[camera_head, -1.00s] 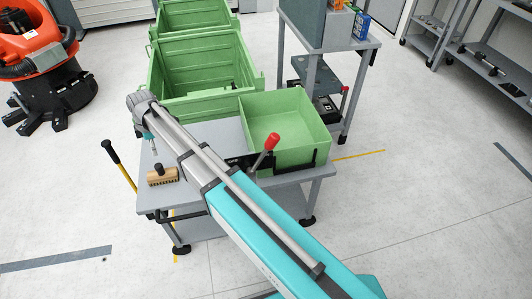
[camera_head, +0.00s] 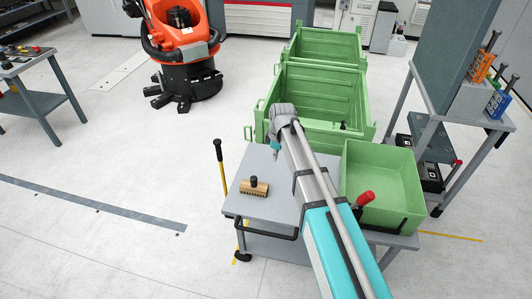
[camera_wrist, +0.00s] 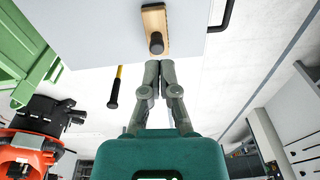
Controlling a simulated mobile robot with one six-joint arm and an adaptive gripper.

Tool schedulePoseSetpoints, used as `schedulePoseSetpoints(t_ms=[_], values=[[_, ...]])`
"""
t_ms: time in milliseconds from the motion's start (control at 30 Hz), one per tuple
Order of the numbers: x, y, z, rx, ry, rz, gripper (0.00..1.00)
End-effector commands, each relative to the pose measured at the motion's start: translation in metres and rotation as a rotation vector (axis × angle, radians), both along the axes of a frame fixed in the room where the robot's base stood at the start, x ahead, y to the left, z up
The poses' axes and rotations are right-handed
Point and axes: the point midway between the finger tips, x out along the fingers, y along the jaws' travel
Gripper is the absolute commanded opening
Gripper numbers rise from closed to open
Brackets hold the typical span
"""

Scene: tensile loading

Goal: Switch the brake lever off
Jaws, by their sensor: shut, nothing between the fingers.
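A yellow lever with a black grip (camera_head: 219,152) stands upright beside the left edge of the grey cart table (camera_head: 232,206). It also shows in the wrist view (camera_wrist: 115,90), left of my fingers. A second lever with a red grip (camera_head: 365,198) rises at the cart's front right, partly beside my arm. I cannot tell from the frames which is the brake lever. My gripper (camera_wrist: 160,64) is shut and empty. In the head view its tip hangs near the table's back, right of the yellow lever and apart from it.
A wooden brush (camera_head: 254,187) lies on the table, near my fingers in the wrist view (camera_wrist: 154,22). A green bin (camera_head: 385,170) sits on the cart's right side. Larger green crates (camera_head: 320,84) stand behind. Free floor lies left of the cart.

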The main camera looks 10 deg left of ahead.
Motion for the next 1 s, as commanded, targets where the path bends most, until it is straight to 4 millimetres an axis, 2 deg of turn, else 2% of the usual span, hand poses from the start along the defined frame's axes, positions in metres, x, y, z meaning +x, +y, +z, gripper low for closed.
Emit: schedulePoseSetpoints(t_ms=[33,500,1000], values=[[-0.008,-0.015,0.022,-0.004,0.003,-0.051,0.0],[-0.056,-0.12,0.115,-0.039,0.031,-0.546,0.0],[-0.124,-0.213,0.215,-0.071,0.053,-1.071,0.0]])
